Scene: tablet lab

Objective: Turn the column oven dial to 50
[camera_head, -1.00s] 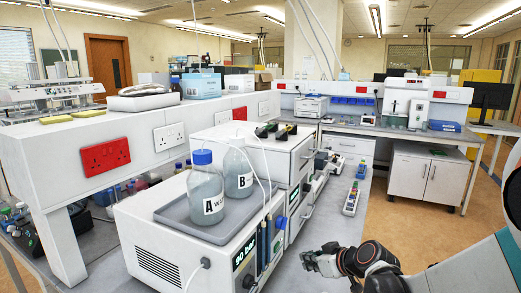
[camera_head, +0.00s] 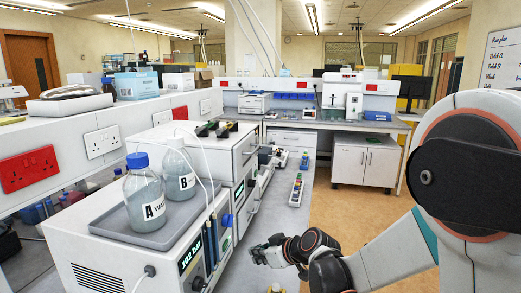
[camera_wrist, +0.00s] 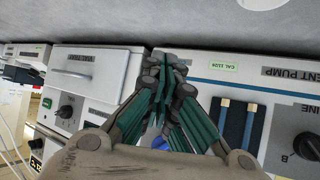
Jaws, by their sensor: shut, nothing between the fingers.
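My gripper (camera_head: 268,254) is at the bench's right side in the head view, in front of and below the stacked instruments. In the wrist view my gripper (camera_wrist: 165,65) has its green-sided fingers together, with nothing between them. A black dial (camera_wrist: 67,112) shows on a white unit to the left of the fingers, apart from them. No column oven label is readable, so I cannot tell for sure that this is its dial, nor its setting. In the head view the stacked unit (camera_head: 239,165) stands behind the solvent pump, with a small green display (camera_head: 239,192).
The solvent pump (camera_head: 160,238) carries bottles A (camera_head: 144,195) and B (camera_head: 178,170) in a grey tray (camera_head: 150,239). Its display (camera_head: 191,249) reads about 102 bar. A black knob (camera_wrist: 307,145) marked B is at the wrist view's right. Floor (camera_head: 340,215) is clear right of the bench.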

